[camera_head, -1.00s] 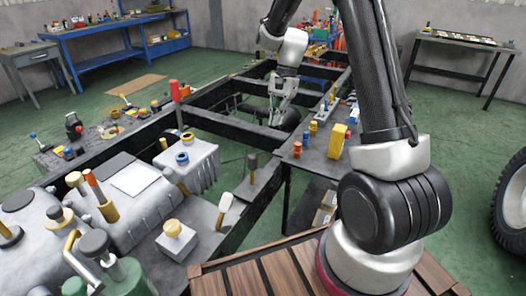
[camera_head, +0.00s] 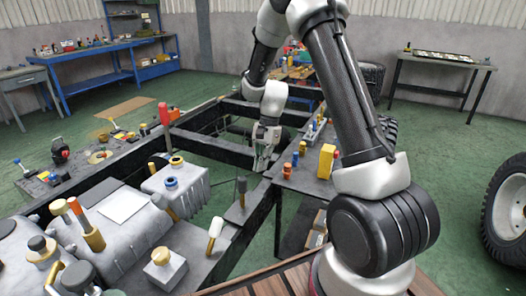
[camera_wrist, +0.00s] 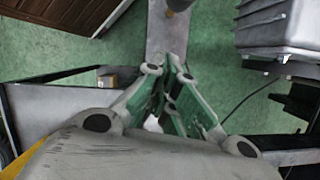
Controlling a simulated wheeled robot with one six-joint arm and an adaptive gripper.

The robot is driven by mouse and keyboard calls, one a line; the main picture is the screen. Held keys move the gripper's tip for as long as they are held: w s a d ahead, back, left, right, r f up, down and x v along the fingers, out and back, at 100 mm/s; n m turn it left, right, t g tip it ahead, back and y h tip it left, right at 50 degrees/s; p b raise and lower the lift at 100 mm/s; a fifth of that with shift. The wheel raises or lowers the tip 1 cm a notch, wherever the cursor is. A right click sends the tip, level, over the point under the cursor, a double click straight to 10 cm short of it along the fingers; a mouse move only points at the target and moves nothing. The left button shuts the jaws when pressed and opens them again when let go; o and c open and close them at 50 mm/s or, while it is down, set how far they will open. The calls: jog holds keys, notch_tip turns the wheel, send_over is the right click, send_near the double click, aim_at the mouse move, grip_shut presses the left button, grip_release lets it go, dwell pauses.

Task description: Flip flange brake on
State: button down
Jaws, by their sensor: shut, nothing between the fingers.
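A dark upright lever (camera_head: 241,191) stands on a flat grey plate (camera_head: 250,208) on the chassis frame in the head view. A second lever with a pale handle (camera_head: 215,229) stands tilted nearer the front. No label shows which is the flange brake. My gripper (camera_head: 261,165) is shut and empty above the frame, just behind and to the right of the dark lever, apart from it. In the wrist view my gripper (camera_wrist: 166,66) has its fingers together above a grey plate (camera_wrist: 168,40). A dark rounded tip (camera_wrist: 178,5) is cut off at the top edge there.
A grey engine block (camera_head: 177,187) and other machine parts fill the left front. A side table (camera_head: 293,179) with a yellow block (camera_head: 326,162) and small coloured parts is right of the frame. The frame bays are open. A tire (camera_head: 507,208) stands at far right.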

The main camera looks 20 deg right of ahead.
aim_at(242, 193)
jog(key=s+a, duration=0.1)
jog(key=a, duration=0.1)
jog(key=s+a+f, duration=0.1)
jog(key=a, duration=0.1)
jog(key=shift+s+f, duration=0.2)
dwell(0.3)
